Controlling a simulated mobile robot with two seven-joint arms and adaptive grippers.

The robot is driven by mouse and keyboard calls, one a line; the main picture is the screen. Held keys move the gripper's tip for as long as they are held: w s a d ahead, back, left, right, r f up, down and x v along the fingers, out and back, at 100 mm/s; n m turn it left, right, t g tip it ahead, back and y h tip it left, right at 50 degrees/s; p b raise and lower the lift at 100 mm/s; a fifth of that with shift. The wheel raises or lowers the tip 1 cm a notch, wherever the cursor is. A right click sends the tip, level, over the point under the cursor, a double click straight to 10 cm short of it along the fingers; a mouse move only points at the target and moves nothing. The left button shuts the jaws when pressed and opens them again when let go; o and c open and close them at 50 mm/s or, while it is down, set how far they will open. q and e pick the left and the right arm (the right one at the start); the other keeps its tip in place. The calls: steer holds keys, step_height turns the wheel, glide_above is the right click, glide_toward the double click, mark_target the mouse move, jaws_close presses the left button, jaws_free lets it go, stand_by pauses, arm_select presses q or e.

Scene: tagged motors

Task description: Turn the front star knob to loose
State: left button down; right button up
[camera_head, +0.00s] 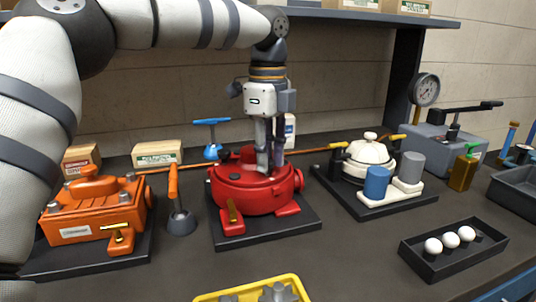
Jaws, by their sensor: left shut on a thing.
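A round red motor (247,193) sits on a dark base plate in the middle of the bench. My left gripper (270,170) points straight down onto the top of this motor, right of its centre. Its fingers are close together, shut on a small part at the motor's top that they largely hide. This appears to be the front star knob; its shape and turn position cannot be made out. A dark knob-like part shows on the motor's top, left of the fingers. My right gripper is not in view.
An orange motor (95,205) stands left, with an orange-handled lever (176,205) beside it. A blue T-handle (212,135) stands behind. A white motor (369,155), a black tray with white balls (450,270) and a yellow bin (290,279) surround the red motor.

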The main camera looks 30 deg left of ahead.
arm_select(q)
steer(key=c, duration=1.4)
jaws_free()
steer(key=shift+a+f, duration=0.1)
steer(key=shift+f, duration=0.15)
steer(key=shift+o, duration=0.2)
steer(key=shift+r, duration=0.15)
step_height(320, 180, up, 12)
